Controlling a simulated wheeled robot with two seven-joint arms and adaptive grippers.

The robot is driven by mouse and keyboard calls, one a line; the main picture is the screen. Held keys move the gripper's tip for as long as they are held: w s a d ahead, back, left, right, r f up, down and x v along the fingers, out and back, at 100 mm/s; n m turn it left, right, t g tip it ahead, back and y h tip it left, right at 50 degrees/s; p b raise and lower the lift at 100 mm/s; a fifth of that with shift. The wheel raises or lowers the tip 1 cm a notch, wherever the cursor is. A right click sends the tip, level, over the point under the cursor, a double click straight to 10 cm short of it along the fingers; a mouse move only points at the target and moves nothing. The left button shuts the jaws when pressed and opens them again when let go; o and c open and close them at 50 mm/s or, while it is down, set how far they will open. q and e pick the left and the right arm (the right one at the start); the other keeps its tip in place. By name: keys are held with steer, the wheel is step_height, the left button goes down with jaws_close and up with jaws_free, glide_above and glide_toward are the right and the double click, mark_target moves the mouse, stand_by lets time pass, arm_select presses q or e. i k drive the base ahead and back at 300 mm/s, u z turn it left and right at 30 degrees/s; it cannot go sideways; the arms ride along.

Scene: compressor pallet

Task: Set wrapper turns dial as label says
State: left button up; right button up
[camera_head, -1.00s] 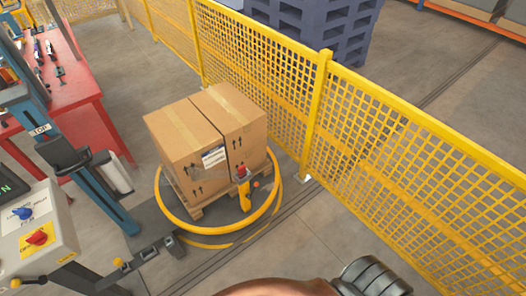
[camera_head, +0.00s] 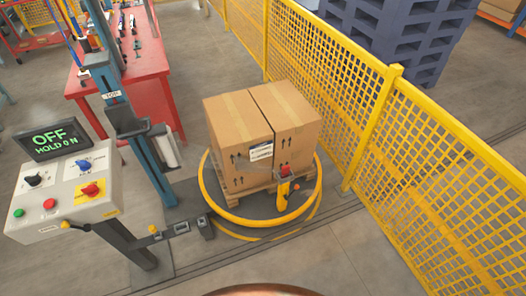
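The wrapper's control box (camera_head: 60,232) stands at the left with a screen (camera_head: 55,141) reading "OFF HOLD ON". Its face carries a black dial (camera_head: 35,180), a blue dial (camera_head: 85,167) and a red knob (camera_head: 91,189) on a yellow plate. The dial markings are too small to read, so I cannot tell which one sets turns. A white label (camera_head: 261,151) is on the front of the cartons (camera_head: 235,170) on the pallet; its text is unreadable from here. Neither of my grippers is in view.
The cartons stand inside a yellow ring (camera_head: 242,221) beside the blue wrapper mast (camera_head: 150,165). A yellow mesh fence (camera_head: 420,165) runs along the right. A red tool table (camera_head: 150,62) is behind the mast. Open floor shows at the lower right.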

mark_target(34, 180)
steer(key=u, duration=1.7)
steer(key=k, duration=1.2)
steer(key=u, duration=0.95)
steer(key=i, duration=1.3)
steer(key=u, duration=0.6)
steer(key=i, duration=1.6)
steer(key=z, duration=0.15)
